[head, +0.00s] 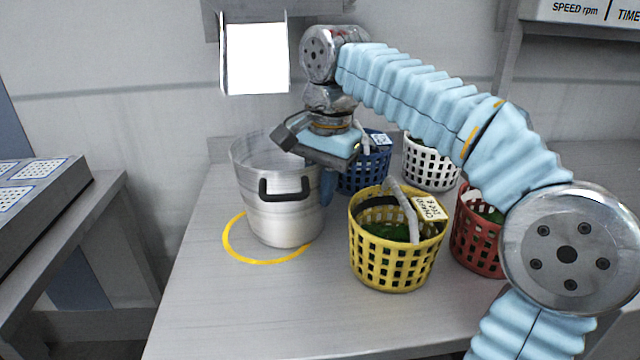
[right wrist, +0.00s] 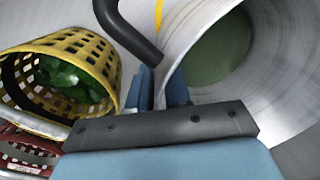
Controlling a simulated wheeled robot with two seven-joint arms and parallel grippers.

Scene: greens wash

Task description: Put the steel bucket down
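The steel bucket (head: 283,215) has black side handles and stands over the right part of a yellow ring (head: 229,246) marked on the table. I cannot tell whether its base touches the table. In the right wrist view the bucket (right wrist: 290,65) is open, with a dark green inside. My right gripper (head: 327,185) is at the bucket's right rim. In the wrist view its blue fingers (right wrist: 161,88) straddle the rim and look closed on the wall, with a black handle just beside them. My left gripper is not in view.
A yellow basket (head: 393,263) with greens and a tag stands close right of the bucket. A red basket (head: 466,238), a blue basket (head: 365,178) and a white basket (head: 431,163) are near it. The table (head: 210,310) is clear at the front left.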

